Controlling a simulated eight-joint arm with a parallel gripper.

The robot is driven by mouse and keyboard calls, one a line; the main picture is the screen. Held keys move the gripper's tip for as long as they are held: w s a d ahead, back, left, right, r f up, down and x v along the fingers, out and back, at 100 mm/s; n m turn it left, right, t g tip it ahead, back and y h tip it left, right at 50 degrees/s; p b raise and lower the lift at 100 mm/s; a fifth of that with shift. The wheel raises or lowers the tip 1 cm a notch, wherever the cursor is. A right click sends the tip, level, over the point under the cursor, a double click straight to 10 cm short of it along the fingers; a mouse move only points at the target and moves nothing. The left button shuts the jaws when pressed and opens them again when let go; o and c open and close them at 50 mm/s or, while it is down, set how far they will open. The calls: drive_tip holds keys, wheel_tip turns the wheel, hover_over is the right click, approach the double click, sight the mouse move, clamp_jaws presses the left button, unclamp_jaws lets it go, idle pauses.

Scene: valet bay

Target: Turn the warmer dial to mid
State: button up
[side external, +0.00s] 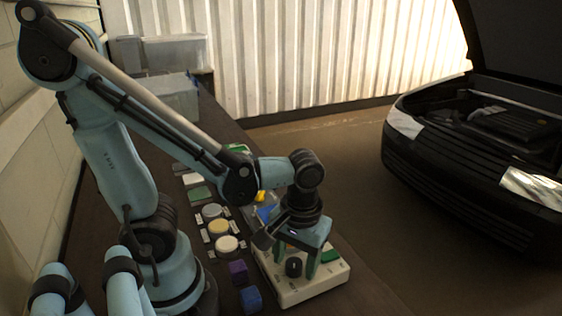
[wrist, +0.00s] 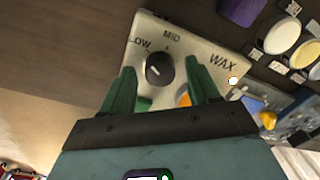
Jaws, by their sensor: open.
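The warmer is a cream box (side external: 312,289) near the front of the dark bench, lettered WAX, LOW and MID in the wrist view (wrist: 200,48). Its black dial (side external: 293,267) also shows in the wrist view (wrist: 159,68), below the MID lettering and right of LOW. The dial has a small pale mark, but its exact pointing is hard to read. My gripper (side external: 296,272) is over the box, open, with its green fingers on either side of the dial. In the wrist view the gripper (wrist: 160,66) shows gaps between fingers and dial. An orange round part (wrist: 183,98) is partly hidden by my gripper.
Purple (side external: 238,271) and blue (side external: 251,298) blocks stand left of the warmer. Several round pads (side external: 228,243) lie in a row behind them. A yellow-topped item (wrist: 268,120) is near the box. Clear bins (side external: 175,95) stand at the back; a car (side external: 480,170) is at right.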

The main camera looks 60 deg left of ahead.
drive_tip(key=c, duration=1)
drive_tip(key=shift+c, duration=0.2)
drive_tip(key=shift+m, duration=0.3)
drive_tip(key=m, duration=0.5)
drive_tip(key=shift+d, duration=0.1)
drive_tip(key=m, duration=0.6)
drive_tip(key=shift+t, duration=0.3)
drive_tip(key=o, duration=1)
drive_tip(key=shift+o, duration=0.2)
